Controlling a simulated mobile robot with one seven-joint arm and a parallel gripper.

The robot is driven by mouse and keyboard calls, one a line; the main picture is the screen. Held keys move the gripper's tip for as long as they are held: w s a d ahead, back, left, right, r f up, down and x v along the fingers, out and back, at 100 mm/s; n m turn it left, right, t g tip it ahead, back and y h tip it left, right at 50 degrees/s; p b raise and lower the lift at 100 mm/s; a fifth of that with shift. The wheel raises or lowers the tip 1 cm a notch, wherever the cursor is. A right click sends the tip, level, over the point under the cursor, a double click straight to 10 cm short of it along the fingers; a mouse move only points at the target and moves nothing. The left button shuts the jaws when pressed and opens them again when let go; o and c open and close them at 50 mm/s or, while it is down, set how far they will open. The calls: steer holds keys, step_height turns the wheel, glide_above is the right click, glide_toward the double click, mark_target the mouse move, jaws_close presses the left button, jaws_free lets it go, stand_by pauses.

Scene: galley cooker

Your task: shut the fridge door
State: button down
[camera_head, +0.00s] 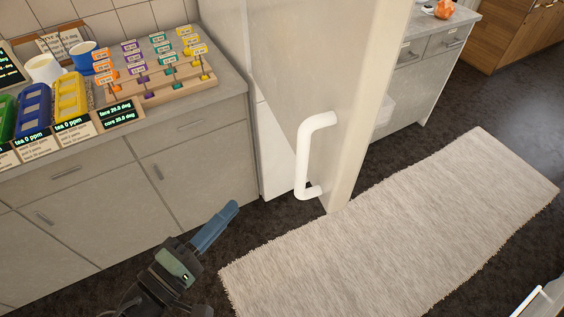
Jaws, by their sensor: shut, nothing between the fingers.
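The fridge door (364,110) stands open in the middle of the view, swung out from the fridge body (273,150) and seen nearly edge-on. A white bar handle (303,158) is on the door's near side. My gripper (229,212) is at the lower middle, in front of the grey cabinets and to the left of the handle, apart from it. Its blue fingers are shut together with nothing between them and point up and to the right. The fridge interior is mostly hidden behind the door.
A grey counter (226,88) on the left carries a rack of labelled pegs (160,78), coloured containers (70,97) and cups (83,54). A pale rug (420,225) lies on the dark floor in front of the door. Another counter (432,42) stands behind the door.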

steer(key=s+d+p+x, duration=0.1)
steer(key=p+x, duration=0.3)
steer(key=x, duration=0.8)
steer(key=shift+d, duration=0.8)
steer(key=shift+s, duration=0.1)
